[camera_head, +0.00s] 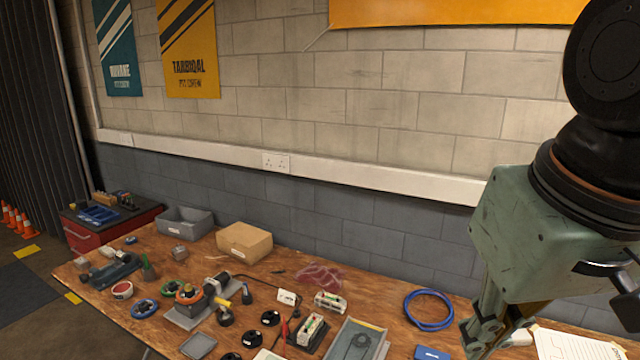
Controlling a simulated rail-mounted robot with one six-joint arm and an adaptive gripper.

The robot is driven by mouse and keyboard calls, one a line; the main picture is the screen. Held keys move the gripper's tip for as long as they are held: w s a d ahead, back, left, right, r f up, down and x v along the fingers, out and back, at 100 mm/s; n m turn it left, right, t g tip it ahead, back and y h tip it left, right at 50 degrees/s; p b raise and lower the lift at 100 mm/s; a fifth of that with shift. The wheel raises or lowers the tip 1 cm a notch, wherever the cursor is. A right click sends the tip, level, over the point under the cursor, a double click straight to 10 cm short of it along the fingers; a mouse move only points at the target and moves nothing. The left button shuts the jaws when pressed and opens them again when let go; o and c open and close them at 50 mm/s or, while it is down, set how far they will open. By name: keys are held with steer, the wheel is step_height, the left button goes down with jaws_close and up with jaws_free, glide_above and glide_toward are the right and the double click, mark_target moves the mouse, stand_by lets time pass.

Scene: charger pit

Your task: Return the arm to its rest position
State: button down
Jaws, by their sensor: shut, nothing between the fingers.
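My arm comes in at the right edge of the head view, with a black wrist joint and a worn green gripper body. My gripper (480,342) points down above the right part of the wooden workbench (150,255). Its fingers are shut with nothing seen between them. The lowest part of the fingers is near the bottom of the picture, and I cannot tell their exact height above the bench. The rest of the arm is cut off by the picture's edge.
A blue cable coil (429,310) lies left of my gripper, a paper sheet (575,346) to its right. A cardboard box (244,241) and a grey bin (185,222) stand at the back. Several small parts cover the bench's middle. A brick wall (350,90) rises behind.

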steer(key=s+d, duration=0.1)
steer(key=s, duration=0.5)
steer(key=shift+d+f+m, duration=0.3)
steer(key=shift+f, duration=0.05)
stand_by(1.1)
